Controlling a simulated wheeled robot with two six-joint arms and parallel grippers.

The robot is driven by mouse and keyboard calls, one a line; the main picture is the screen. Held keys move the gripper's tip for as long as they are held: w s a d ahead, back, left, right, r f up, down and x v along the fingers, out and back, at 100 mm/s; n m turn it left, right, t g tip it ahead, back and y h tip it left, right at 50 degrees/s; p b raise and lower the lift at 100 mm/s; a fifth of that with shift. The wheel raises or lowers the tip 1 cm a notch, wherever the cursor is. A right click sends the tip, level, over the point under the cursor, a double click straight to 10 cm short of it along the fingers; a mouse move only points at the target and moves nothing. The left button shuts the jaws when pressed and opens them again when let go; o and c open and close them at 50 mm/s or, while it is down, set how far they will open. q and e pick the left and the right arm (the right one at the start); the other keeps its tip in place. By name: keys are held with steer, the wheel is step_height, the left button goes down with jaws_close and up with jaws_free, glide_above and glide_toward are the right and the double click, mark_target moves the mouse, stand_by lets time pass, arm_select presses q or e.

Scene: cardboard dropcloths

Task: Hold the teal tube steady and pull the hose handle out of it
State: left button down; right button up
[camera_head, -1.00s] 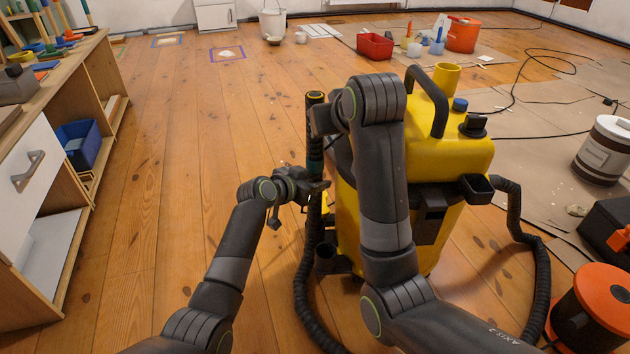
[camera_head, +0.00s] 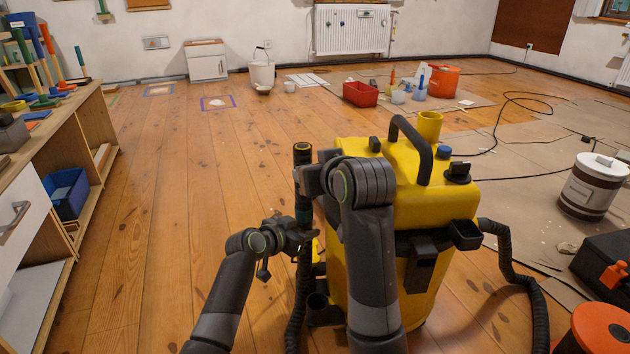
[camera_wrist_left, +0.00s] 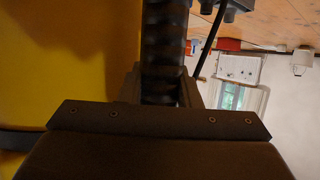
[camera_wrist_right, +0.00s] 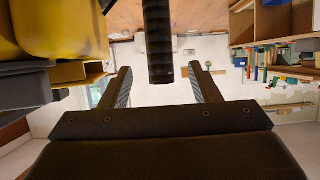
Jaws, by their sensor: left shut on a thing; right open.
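My right gripper (camera_head: 306,180) is open at the handle, above the left one. In the right wrist view its fingers (camera_wrist_right: 160,88) stand apart on either side of the handle.
A ribbed black hose (camera_head: 297,310) runs down below the tube. A wooden shelf (camera_head: 95,150) stands at the left. A white-brown bucket (camera_head: 592,188) and an orange reel (camera_head: 600,328) are at the right. The floor between shelf and vacuum is clear.

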mark_target(300, 157)
steer(key=x, duration=1.2)
steer(key=shift+r, duration=0.25)
steer(key=c, duration=1.2)
steer(key=shift+r, duration=0.2)
steer(key=shift+r, duration=0.3)
steer(key=shift+r, duration=0.6)
